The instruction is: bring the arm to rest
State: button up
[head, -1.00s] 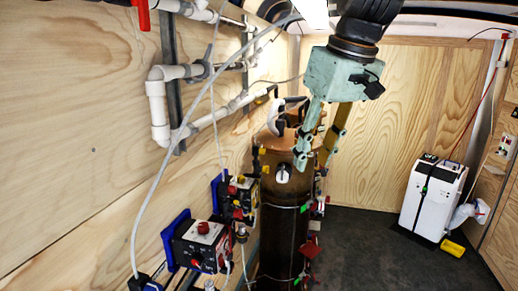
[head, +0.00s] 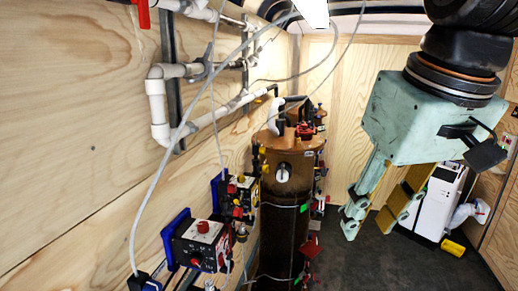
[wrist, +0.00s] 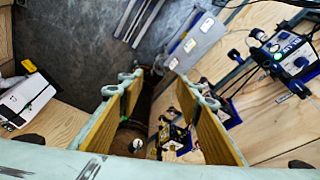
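My gripper (head: 368,221) hangs from my arm at the right of the head view. It is a pale green body with two fingers pointing down, lined with yellow pads. In the wrist view my gripper (wrist: 168,84) shows its two fingers spread apart with nothing between the pads, so it is open and empty. In the head view it hangs right of the brown tank (head: 285,225), clear of it in the picture. The gripper covers part of the white machine (head: 438,202) behind it.
White pipes (head: 160,105) and control boxes (head: 200,242) with red knobs are fixed along the left wooden wall. A hose (head: 175,150) hangs in front of them. A yellow object (head: 453,247) lies on the dark floor (head: 360,268), which is bare between tank and machine.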

jog(key=s+d+f+m, duration=0.2)
jog(key=s+f, duration=0.4)
jog(key=s, duration=0.6)
jog(key=shift+s+d+h, duration=0.25)
jog(key=shift+d+h, duration=0.15)
jog(key=shift+c, duration=0.5)
dwell(0.7)
